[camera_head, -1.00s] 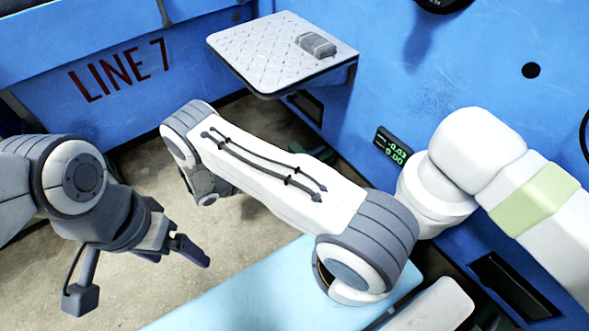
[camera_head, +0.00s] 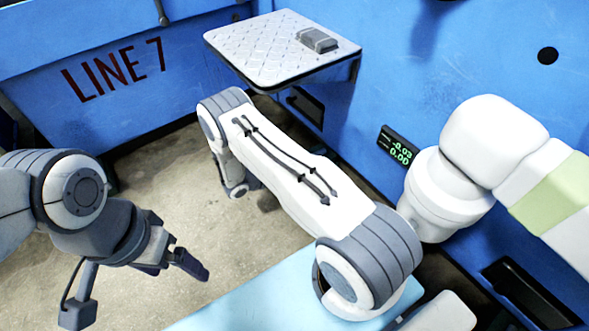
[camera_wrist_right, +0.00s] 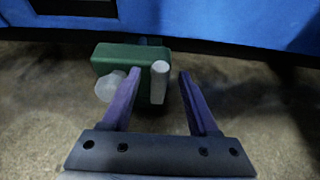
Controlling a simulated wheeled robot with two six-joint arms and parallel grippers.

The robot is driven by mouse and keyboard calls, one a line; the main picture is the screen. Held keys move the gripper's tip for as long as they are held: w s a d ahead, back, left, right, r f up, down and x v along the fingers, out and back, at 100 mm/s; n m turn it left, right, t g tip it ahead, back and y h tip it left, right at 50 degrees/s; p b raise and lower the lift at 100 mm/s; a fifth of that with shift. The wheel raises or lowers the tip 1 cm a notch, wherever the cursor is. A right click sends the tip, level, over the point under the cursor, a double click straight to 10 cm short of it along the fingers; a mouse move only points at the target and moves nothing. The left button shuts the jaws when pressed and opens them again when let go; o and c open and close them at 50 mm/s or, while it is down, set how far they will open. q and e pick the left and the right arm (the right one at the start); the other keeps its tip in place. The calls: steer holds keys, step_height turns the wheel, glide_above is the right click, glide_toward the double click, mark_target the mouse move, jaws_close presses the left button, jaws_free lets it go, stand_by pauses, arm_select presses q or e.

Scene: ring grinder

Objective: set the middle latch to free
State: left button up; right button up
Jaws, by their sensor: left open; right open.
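No part in view can be surely told as the middle latch. In the right wrist view, a green block (camera_wrist_right: 115,60) with a pale upright cylinder (camera_wrist_right: 160,82) and a round pale knob (camera_wrist_right: 108,86) lies beyond my right gripper (camera_wrist_right: 160,73). That gripper is open, and the cylinder shows between its fingers; whether they are level with it I cannot tell. In the head view the right gripper is hidden below my forearm. My left gripper (camera_head: 178,266) is open and empty over the floor at lower left.
A grey tread-plate shelf (camera_head: 262,52) with a small grey block (camera_head: 317,40) juts from the blue machine wall (camera_head: 440,70). A small green-lit display (camera_head: 398,146) is on that wall, close to my right arm. Bare floor (camera_head: 150,190) lies between my arms.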

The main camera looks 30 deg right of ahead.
jaws_close()
steer(key=shift+a, duration=0.1)
stand_by(1.2)
